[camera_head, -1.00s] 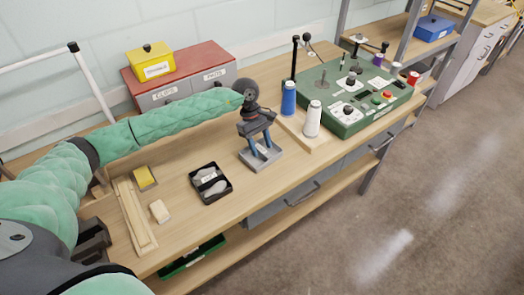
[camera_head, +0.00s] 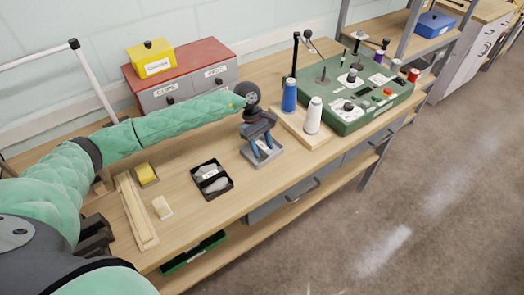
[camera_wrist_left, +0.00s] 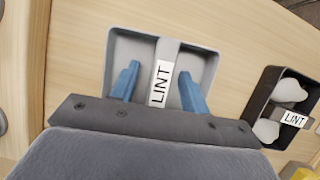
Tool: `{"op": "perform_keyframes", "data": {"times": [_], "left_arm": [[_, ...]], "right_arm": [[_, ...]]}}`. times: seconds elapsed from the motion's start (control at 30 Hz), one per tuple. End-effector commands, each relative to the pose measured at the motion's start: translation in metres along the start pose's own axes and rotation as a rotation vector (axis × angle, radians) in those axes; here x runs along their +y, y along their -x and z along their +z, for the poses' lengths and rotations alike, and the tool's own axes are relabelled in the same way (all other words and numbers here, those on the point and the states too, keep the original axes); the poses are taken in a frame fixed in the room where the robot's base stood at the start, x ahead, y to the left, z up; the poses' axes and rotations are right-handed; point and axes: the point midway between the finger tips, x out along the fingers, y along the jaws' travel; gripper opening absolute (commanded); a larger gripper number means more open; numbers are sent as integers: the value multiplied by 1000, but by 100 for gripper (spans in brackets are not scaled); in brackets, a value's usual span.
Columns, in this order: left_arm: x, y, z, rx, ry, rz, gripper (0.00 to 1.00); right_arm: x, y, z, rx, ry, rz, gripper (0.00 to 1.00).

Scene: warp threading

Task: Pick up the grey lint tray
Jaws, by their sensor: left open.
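The grey lint tray (camera_head: 270,157) sits on the wooden table near its front edge. In the left wrist view, the tray (camera_wrist_left: 203,57) has a raised middle bar with a white LINT label (camera_wrist_left: 160,84). My left gripper (camera_head: 263,143) is directly above the tray, pointing down. Its blue fingers are open, one on each side of the middle bar, with visible gaps to it. The fingers reach over the two side compartments. In the left wrist view, the gripper (camera_wrist_left: 157,80) covers the tray's near edge. My right gripper is not in view.
A black tray (camera_head: 231,187) with grey pieces, also labelled LINT, lies nearby. Blue (camera_head: 289,95) and white (camera_head: 313,115) spools stand on a board close to the right, before a green machine (camera_head: 350,122). Drawers (camera_head: 200,87) stand behind. Bare table lies in front.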

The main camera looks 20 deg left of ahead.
Motion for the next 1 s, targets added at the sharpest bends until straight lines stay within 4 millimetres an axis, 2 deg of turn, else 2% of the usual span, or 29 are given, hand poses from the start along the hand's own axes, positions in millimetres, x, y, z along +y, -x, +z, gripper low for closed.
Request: {"op": "perform_keyframes", "data": {"times": [0.6,0.63,0.8,0.87,1.0], "left_arm": [[0,-3,-1,0,0,0,45],[0,-2,-1,0,0,0,44],[0,-2,-1,0,0,0,10],[0,-2,-1,0,0,0,0],[0,-2,-1,0,0,0,0]], "right_arm": [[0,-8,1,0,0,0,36],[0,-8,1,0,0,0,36],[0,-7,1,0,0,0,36],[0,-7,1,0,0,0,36],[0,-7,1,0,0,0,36]]}}
